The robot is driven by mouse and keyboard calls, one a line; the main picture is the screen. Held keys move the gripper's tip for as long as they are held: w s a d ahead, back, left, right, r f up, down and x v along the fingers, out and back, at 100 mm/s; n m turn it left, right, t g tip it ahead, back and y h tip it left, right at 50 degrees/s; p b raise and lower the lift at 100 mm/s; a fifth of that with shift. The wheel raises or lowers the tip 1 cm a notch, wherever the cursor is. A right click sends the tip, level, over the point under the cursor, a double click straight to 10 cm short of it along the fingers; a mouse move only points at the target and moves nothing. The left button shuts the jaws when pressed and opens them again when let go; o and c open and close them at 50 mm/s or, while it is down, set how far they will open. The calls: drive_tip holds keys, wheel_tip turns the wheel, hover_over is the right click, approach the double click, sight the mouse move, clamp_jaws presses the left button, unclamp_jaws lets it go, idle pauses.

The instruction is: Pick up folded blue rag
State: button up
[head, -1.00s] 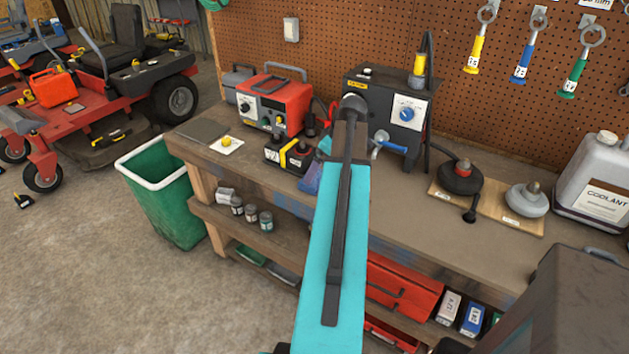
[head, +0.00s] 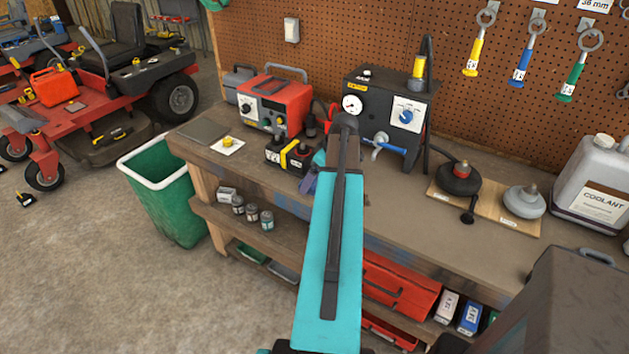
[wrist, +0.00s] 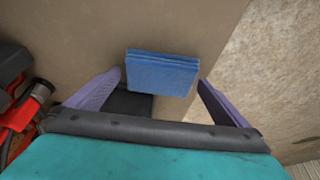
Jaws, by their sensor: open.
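The folded blue rag (wrist: 162,74) lies on the bench top near its front edge in the wrist view, a flat stack of blue layers. My gripper (wrist: 160,90) is open, with one purple finger to the left of the rag and the other to its right. The rag sits between and just beyond the fingertips; I cannot tell whether either touches it. In the head view my teal arm hides the rag, and only a bit of my gripper (head: 309,183) shows beside the arm.
A black battery with a yellow band (head: 290,156) and a red charger (head: 275,104) stand left of my arm. A black machine with a gauge (head: 385,112) stands behind it. A green bin (head: 165,200) is on the floor at left.

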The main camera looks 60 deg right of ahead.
sight(316, 178)
idle(0.5)
drive_tip(key=c, duration=1)
drive_tip(key=shift+r, duration=0.1)
drive_tip(key=shift+r+b, duration=0.8)
drive_tip(key=shift+r, duration=0.75)
drive_tip(key=s+a+b, duration=0.1)
drive_tip(key=s, duration=0.4)
drive_tip(key=s+a+r+b, duration=0.1)
drive_tip(key=s+a, duration=0.1)
drive_tip(key=s, duration=0.3)
drive_tip(key=s+a+b, duration=0.1)
drive_tip(key=s+b, duration=0.1)
drive_tip(key=s, duration=0.3)
drive_tip(key=shift+s+a+r, duration=0.25)
drive_tip(key=shift+r, duration=0.1)
